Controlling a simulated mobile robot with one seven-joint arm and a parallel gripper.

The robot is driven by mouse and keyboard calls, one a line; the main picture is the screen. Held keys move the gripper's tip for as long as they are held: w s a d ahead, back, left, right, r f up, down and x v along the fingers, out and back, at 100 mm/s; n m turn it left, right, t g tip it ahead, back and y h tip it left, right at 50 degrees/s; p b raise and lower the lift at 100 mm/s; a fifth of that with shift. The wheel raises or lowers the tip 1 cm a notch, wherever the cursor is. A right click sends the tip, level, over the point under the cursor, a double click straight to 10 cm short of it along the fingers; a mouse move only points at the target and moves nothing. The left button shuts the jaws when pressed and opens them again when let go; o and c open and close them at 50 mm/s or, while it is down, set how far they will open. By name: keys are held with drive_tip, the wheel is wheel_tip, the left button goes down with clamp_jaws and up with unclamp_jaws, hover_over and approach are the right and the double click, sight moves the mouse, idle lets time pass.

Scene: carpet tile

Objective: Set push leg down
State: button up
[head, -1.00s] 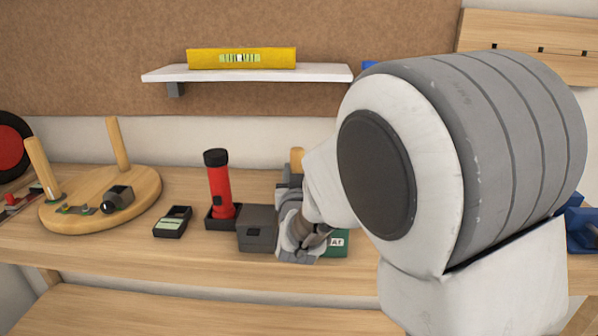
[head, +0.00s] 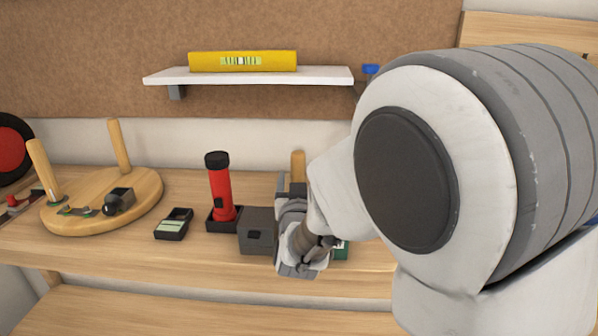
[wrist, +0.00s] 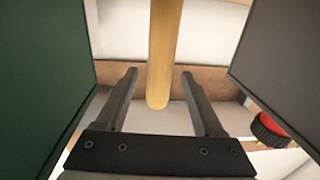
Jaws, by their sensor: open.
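The leg is a light wooden rod. In the head view the top of the leg (head: 298,166) shows behind my gripper (head: 300,238); its lower part is hidden. In the wrist view the leg (wrist: 162,50) lies between the two dark fingers of my gripper (wrist: 160,73), with a visible gap on each side. Its rounded end shows between the fingers. My gripper is open and not clamped on it. What the leg rests on is hidden.
A dark grey box (head: 257,230) stands close left of my gripper, and a green box (head: 341,250) is mostly hidden at its right. A red torch (head: 219,185), a small meter (head: 174,223) and a round wooden seat with legs (head: 90,206) stand further left.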

drive_tip(key=s+p, duration=0.1)
drive_tip(key=s, duration=0.8)
drive_tip(key=shift+s+d, duration=0.2)
drive_tip(key=shift+s, duration=0.1)
